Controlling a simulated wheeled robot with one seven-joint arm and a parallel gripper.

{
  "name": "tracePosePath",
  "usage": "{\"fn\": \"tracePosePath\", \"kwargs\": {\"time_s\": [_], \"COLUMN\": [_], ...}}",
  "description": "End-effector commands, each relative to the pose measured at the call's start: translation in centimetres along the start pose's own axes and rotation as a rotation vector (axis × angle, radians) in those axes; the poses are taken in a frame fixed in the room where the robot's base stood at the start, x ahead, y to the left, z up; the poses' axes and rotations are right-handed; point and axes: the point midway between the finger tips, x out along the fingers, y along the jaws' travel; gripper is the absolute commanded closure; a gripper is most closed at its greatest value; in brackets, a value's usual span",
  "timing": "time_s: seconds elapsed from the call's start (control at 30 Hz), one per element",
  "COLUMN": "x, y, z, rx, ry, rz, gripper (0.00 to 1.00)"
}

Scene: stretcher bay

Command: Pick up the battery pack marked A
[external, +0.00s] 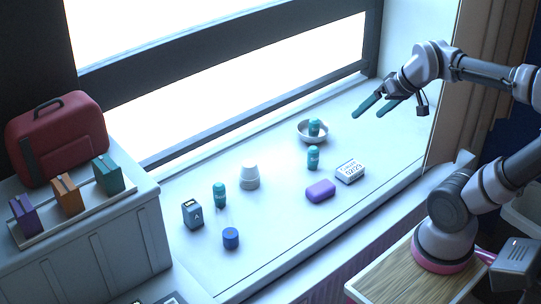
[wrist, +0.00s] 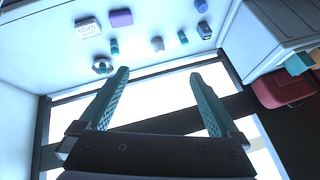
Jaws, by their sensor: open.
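The battery pack marked A (external: 192,214) is a small grey-blue box with a dark label, standing upright at the left end of the white window ledge. In the wrist view it appears as a small dark box (wrist: 204,31) at the upper right, beyond my fingertips. My gripper (external: 368,113) hangs above the far right end of the ledge, well away from the pack. Its two teal fingers are spread wide in the wrist view (wrist: 159,74), with nothing between them.
Near the pack stand a teal bottle (external: 219,195), a blue cylinder (external: 231,238) and a white cup (external: 249,176). A cabinet (external: 95,250) borders the left.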

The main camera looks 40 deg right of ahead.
Motion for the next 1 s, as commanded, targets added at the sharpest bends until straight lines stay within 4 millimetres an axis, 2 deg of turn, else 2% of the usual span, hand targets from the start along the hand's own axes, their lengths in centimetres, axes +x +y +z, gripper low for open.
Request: {"fn": "tracePosePath", "kwargs": {"time_s": [0.1,0.27,0.37,0.5,0.57,0.73,0.87,1.0], "x": [2.4,6.9,10.4,16.1,18.9,27.2,34.0,41.4], "y": [-2.2,-5.8,-8.1,-11.5,-12.8,-16.6,-19.1,-21.4], "z": [-3.5,-7.8,-9.9,-12.1,-12.7,-13.3,-12.5,-10.5], "rx": [-0.157,-0.402,-0.550,-0.752,-0.836,-1.064,-1.223,-1.380], "ry": [-0.053,-0.126,-0.170,-0.228,-0.250,-0.307,-0.341,-0.364], "rz": [0.009,-0.004,-0.025,-0.074,-0.100,-0.191,-0.276,-0.378], "gripper": [0.03,0.03,0.03,0.03,0.03,0.03,0.03,0.03]}}
